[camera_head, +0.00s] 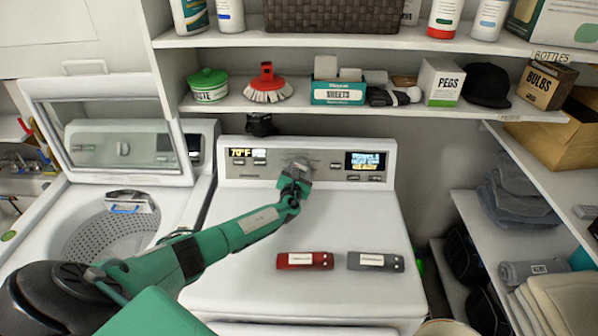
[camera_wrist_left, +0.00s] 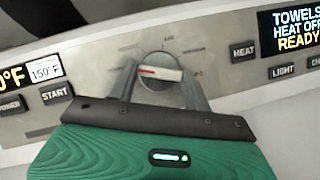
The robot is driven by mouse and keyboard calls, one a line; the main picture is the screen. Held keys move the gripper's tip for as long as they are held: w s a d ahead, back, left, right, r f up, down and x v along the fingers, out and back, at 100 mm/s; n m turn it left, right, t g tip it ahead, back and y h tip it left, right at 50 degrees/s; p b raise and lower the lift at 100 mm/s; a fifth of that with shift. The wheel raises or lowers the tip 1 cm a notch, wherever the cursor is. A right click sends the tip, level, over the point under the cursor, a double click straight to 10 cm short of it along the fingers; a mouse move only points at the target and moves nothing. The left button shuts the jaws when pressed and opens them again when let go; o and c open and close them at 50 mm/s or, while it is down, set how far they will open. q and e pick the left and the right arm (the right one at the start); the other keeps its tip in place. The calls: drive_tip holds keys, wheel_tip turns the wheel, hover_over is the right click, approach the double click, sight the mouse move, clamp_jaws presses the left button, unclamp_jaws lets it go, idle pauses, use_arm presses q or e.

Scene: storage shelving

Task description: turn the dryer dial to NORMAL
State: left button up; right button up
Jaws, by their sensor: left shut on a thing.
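The dryer (camera_head: 300,250) stands in the middle of the head view, with its control panel (camera_head: 335,175) along the back. The dial (camera_wrist_left: 160,72) is a round knob with a white bar and a red mark, and labels sit around it. My left gripper (camera_head: 299,168) reaches the panel and is shut on the dial, one finger on each side in the left wrist view (camera_wrist_left: 160,78). The dial's labels are too small to read. The display (camera_wrist_left: 292,30) shows TOWELS, HEAT OFF, READY in the wrist view. My right gripper is not in view.
A red device (camera_head: 305,261) and a grey device (camera_head: 376,262) lie on the dryer top. An open washer (camera_head: 110,215) is at the left. Shelves (camera_head: 420,105) with bottles and boxes run above the panel. HEAT (camera_wrist_left: 242,51) and START (camera_wrist_left: 55,92) buttons flank the dial.

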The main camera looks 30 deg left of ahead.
use_arm(q)
drive_tip(key=shift+d+f+n+y+b, duration=0.1)
drive_tip(key=shift+f+n+y+b, duration=0.1)
drive_tip(key=shift+n+b, duration=0.3)
drive_tip(key=shift+f+n+y+b, duration=0.1)
drive_tip(key=shift+n+y+b, duration=0.1)
drive_tip(key=shift+n+b, duration=0.3)
drive_tip(key=n+y+b, duration=0.1)
drive_tip(key=n+b, duration=0.1)
drive_tip(key=n, duration=0.1)
drive_tip(key=shift+d+g+y, duration=0.1)
drive_tip(key=shift+g+y, duration=0.2)
drive_tip(key=n+y+b, duration=0.1)
drive_tip(key=n, duration=0.1)
drive_tip(key=n+g+b, duration=0.1)
drive_tip(key=n+b, duration=0.1)
drive_tip(key=shift+w+d+r+y, duration=0.1)
drive_tip(key=shift+w+y, duration=0.05)
drive_tip(key=shift+y, duration=0.25)
drive_tip(key=shift+r+n+g+y+b, duration=0.1)
drive_tip(key=shift+n+g+y+b, duration=0.45)
drive_tip(key=shift+n, duration=0.95)
drive_tip(key=shift+g, duration=0.25)
drive_tip(key=o, duration=1)
drive_tip(key=shift+r, duration=0.1)
